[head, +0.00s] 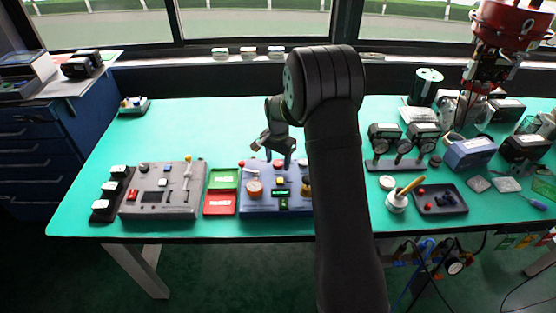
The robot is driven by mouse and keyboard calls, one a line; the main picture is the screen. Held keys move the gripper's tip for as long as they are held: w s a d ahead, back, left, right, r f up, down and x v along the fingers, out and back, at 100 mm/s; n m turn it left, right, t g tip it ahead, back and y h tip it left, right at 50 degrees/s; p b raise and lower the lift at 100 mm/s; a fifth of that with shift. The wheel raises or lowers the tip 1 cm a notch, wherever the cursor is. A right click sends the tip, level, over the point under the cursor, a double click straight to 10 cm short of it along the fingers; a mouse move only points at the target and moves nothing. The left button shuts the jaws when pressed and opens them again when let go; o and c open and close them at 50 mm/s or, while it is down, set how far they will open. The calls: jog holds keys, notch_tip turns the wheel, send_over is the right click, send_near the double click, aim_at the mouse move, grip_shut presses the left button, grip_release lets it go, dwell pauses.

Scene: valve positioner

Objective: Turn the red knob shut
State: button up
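A blue control box (236,208) stands at the front middle of the green table, partly hidden behind my arm. It bears a round orange-red knob (254,188) on its left, a small red part (278,164) at the back, and a yellow and red piece (305,188) at the right beside my arm. I cannot tell which is the task's red knob, nor how far any is turned. My gripper (278,146) hangs above the back of this box, apart from the orange-red knob. Its fingers are too small and dark to tell open from shut.
A grey control box (165,205) and red and green trays (220,203) stand to the left. Gauges (388,134), a tool cup (397,201), a dark parts tray (428,210) and a large red actuator (515,22) stand to the right. The table behind the grey box is clear.

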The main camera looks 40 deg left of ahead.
aim_at(278, 162)
notch_tip(278, 162, up, 17)
jog(key=shift+r, duration=0.2)
dwell(0.5)
jog(key=shift+f, duration=0.1)
notch_tip(278, 162, down, 17)
jog(key=shift+f, duration=0.15)
dwell(0.6)
